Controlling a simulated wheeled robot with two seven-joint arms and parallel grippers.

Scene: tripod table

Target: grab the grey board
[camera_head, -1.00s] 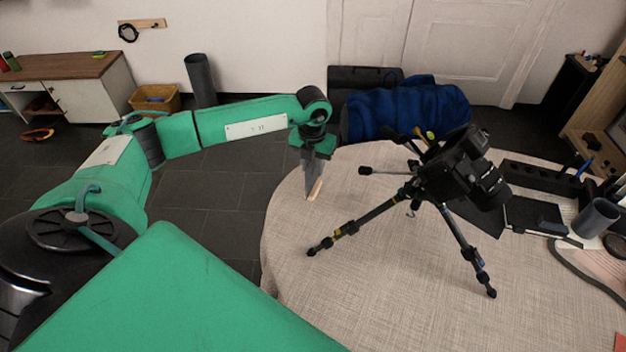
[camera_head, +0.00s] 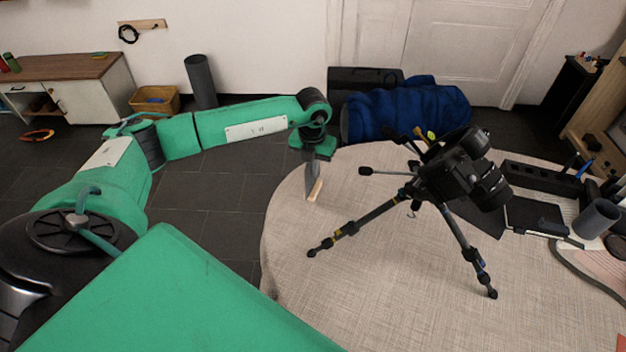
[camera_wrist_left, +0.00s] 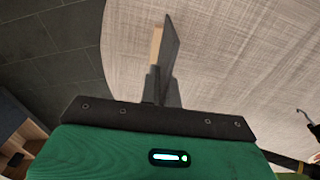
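The grey board (camera_head: 312,179) is a thin, narrow plate that stands tilted near the table's left edge, with a light wooden strip along one side. My left gripper (camera_head: 311,162) is above it, pointing down. In the left wrist view, the board (camera_wrist_left: 170,46) stretches out from between the fingers of my left gripper (camera_wrist_left: 161,88), which are close together and look shut on its near end. The board's lower end is at or very near the tabletop; I cannot tell whether it touches. My right gripper is not in view.
A black tripod (camera_head: 440,190) with a camera stands on the round cloth-covered table (camera_head: 380,285), right of the board. A dark tray (camera_head: 535,215) and a grey cup (camera_head: 595,218) are at the right. A blue rolled bag (camera_head: 405,108) lies behind. The table's front left is clear.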

